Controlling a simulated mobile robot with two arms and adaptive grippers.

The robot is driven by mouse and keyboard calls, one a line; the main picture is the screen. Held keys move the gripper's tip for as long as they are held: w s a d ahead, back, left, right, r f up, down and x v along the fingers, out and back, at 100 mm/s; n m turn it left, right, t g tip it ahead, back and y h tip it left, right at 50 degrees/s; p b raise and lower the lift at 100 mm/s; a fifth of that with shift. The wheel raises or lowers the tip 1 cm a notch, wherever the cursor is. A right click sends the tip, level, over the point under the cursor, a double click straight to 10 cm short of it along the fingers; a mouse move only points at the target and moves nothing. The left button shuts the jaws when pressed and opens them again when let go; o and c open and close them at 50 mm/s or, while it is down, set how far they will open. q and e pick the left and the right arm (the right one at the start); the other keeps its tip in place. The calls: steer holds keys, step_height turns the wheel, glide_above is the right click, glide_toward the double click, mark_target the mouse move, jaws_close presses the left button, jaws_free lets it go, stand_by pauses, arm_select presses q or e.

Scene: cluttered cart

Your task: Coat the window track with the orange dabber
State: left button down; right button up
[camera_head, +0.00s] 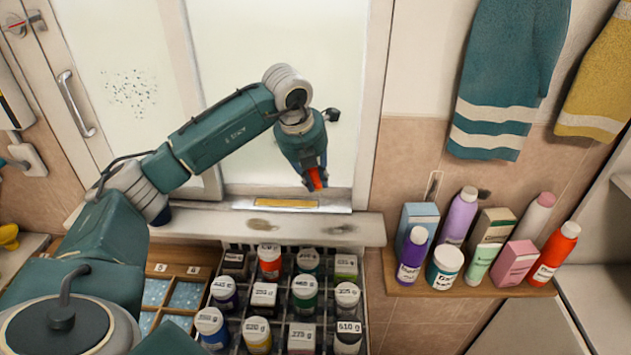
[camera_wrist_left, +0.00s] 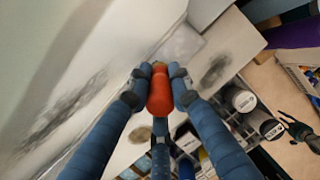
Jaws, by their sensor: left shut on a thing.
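My left gripper (camera_head: 311,173) is shut on the orange dabber (camera_head: 316,179), in front of the window's lower part. In the head view the dabber appears above the track with a small gap. The wrist view does not show clearly whether they touch.
The pale sill (camera_head: 225,223) below the track has dark smudges. Below it stands a divided rack (camera_head: 283,300) of several lidded jars. At right, a wooden shelf (camera_head: 460,284) holds bottles and boxes. Towels (camera_head: 507,75) hang above it.

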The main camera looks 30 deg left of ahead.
arm_select(q)
steer(key=shift+r, duration=0.45)
steer(key=shift+r+p, duration=1.05)
steer(key=shift+r, duration=0.5)
steer(key=shift+f, duration=0.1)
